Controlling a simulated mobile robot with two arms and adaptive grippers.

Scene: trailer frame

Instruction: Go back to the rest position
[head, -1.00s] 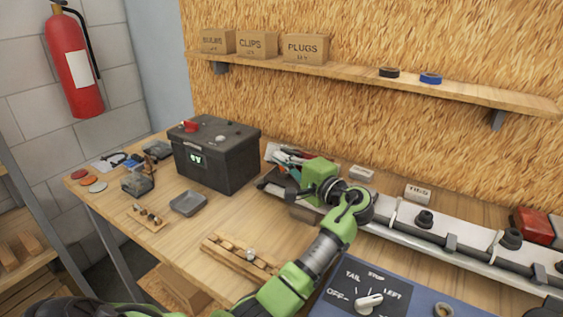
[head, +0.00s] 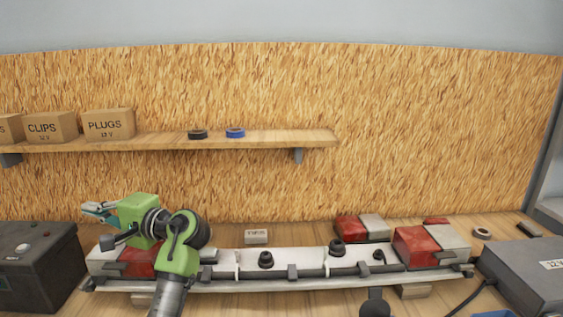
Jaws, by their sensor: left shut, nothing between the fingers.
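My left gripper (head: 97,211) shows at the left, beyond a green wrist block (head: 138,208). It is shut and empty, and points left above the left end of the white light bar (head: 310,262). My green and grey arm rises from the bottom edge and hides part of the bar and its left red lamp (head: 140,261). My right gripper is not in view.
A black battery box (head: 40,270) stands at left and a grey box (head: 530,275) at right. Red-and-white lamps (head: 425,246) sit at the bar's right. The shelf (head: 260,139) holds cartons (head: 108,124) and tape rolls (head: 235,132).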

